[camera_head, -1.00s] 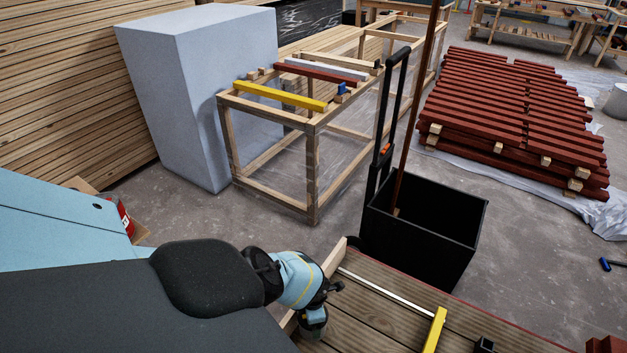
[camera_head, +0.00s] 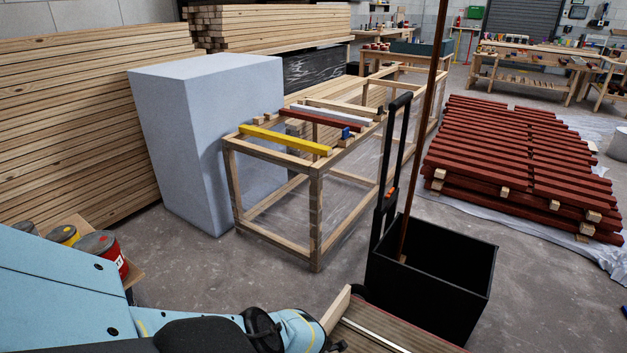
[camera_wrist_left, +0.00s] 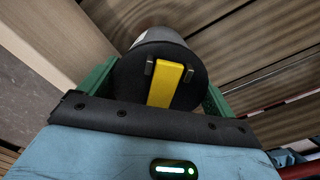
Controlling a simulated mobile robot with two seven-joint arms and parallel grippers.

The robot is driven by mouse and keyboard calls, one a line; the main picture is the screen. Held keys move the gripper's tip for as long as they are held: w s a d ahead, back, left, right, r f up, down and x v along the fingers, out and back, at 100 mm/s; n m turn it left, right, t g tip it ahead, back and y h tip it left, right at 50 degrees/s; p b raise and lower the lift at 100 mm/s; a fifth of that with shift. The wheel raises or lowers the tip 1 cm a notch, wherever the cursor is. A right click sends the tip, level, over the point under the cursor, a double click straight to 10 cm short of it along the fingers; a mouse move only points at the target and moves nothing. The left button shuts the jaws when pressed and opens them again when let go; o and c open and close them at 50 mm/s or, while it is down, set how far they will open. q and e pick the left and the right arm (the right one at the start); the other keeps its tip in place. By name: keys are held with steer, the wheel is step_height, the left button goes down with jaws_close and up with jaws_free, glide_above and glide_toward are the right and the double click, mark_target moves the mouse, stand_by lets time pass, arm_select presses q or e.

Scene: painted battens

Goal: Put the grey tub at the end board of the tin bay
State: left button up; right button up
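In the left wrist view the grey tub (camera_wrist_left: 158,34) shows its pale grey side and a round black face with a yellow bar (camera_wrist_left: 165,82) across it. My left gripper (camera_wrist_left: 168,70) has a dark fingertip close against each side of this bar. Green pieces flank the tub. Whether the tub touches the planks is unclear. In the head view only my left arm shows at the bottom; the gripper is below the frame. A pale upright board (camera_head: 336,309) closes the near end of a plank deck (camera_head: 400,331) with a white strip. Most of the deck is cut off.
A black open bin (camera_head: 437,297) with a tall handle stands just behind the deck. A wooden frame (camera_head: 318,225) carries painted battens. A large grey block (camera_head: 205,140) stands beside it. Paint tins (camera_head: 104,250) stand at left. A dark red batten stack (camera_head: 520,165) lies right.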

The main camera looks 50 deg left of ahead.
arm_select(q)
steer(key=shift+r, duration=0.15)
step_height(320, 180, up, 11)
steer(key=p, duration=0.9)
steer(key=shift+w+p, duration=0.1)
steer(key=shift+p, duration=0.3)
steer(key=shift+r+p, duration=0.4)
steer(key=shift+r, duration=0.15)
stand_by(0.6)
